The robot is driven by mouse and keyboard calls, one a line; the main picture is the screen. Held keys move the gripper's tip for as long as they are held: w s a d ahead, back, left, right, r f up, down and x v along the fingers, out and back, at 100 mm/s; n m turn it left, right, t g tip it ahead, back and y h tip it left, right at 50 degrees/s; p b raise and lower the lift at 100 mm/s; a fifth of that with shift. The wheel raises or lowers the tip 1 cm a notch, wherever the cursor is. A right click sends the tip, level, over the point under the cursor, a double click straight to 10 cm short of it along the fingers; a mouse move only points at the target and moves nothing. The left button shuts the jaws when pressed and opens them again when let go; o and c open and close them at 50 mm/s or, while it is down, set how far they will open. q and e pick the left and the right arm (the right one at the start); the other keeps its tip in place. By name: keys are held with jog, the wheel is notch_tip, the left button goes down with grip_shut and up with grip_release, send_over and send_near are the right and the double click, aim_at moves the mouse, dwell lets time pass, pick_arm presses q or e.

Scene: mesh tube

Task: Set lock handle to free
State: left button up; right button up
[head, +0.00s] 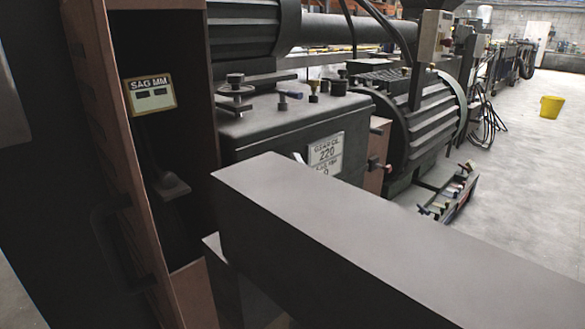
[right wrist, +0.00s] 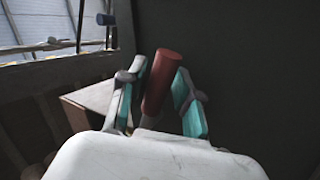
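In the right wrist view, a red cylindrical handle (right wrist: 160,78) stands up, slightly tilted, on a grey stem. My right gripper (right wrist: 160,70) has its two teal-padded fingers spread, one on each side of the handle, with narrow gaps showing. The base of the stem is hidden behind the gripper body. In the head view I cannot make out the red handle or either gripper. A dark lever-like piece (head: 172,185) sits inside the open cabinet (head: 105,90), below a "SAG MM" label (head: 150,93). I cannot tell whether it belongs to the lock.
A grey gear housing (head: 275,117) with a "220" plate (head: 326,152) and a ribbed motor (head: 425,120) stand beyond the cabinet. A large grey boxy part crosses the foreground and hides what lies behind it. A yellow bucket (head: 551,107) stands on open floor at right.

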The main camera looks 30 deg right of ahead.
jog(key=v, duration=1.2)
jog(key=shift+r, duration=0.1)
